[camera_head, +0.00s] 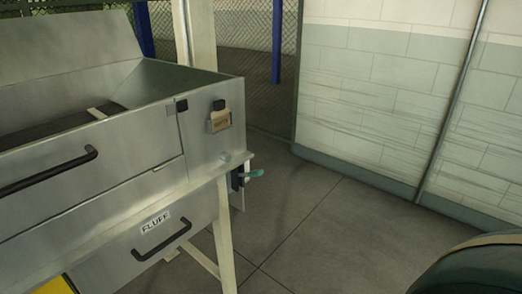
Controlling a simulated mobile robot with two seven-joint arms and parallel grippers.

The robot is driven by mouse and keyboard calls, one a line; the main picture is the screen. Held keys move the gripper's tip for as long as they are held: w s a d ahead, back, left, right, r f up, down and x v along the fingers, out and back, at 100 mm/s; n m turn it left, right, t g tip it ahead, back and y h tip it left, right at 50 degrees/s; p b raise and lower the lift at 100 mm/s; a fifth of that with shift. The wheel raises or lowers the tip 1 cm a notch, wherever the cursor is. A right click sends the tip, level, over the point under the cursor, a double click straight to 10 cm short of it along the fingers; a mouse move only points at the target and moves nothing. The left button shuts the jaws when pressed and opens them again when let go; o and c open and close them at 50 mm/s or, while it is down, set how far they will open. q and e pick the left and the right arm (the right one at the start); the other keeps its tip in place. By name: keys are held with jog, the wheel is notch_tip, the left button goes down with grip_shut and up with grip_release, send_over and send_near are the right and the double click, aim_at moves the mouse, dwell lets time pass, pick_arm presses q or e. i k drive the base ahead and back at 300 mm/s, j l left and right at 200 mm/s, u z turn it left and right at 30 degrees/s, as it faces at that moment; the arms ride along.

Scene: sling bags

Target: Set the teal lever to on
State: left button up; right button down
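The teal lever (254,173) is small and sticks out to the right from a dark mount (237,179) on the right end of a grey metal machine (150,137). It lies roughly level, tilted slightly up at its tip. Any on or off marking is too small to tell. Neither of my grippers is in the head view.
The machine has black handles (160,240) and a drawer labelled FLUFF (155,223). A tan tag (219,121) hangs on its end. Open floor (300,215) lies right of the lever, before a block wall (385,90). A dark rounded object (475,268) fills the lower right corner.

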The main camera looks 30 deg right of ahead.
aim_at(258, 172)
jog(key=i+l, duration=0.25)
jog(key=l, duration=0.15)
jog(key=i+l, duration=0.25)
jog(key=l, duration=0.15)
jog(key=i+l, duration=0.25)
jog(key=l, duration=0.15)
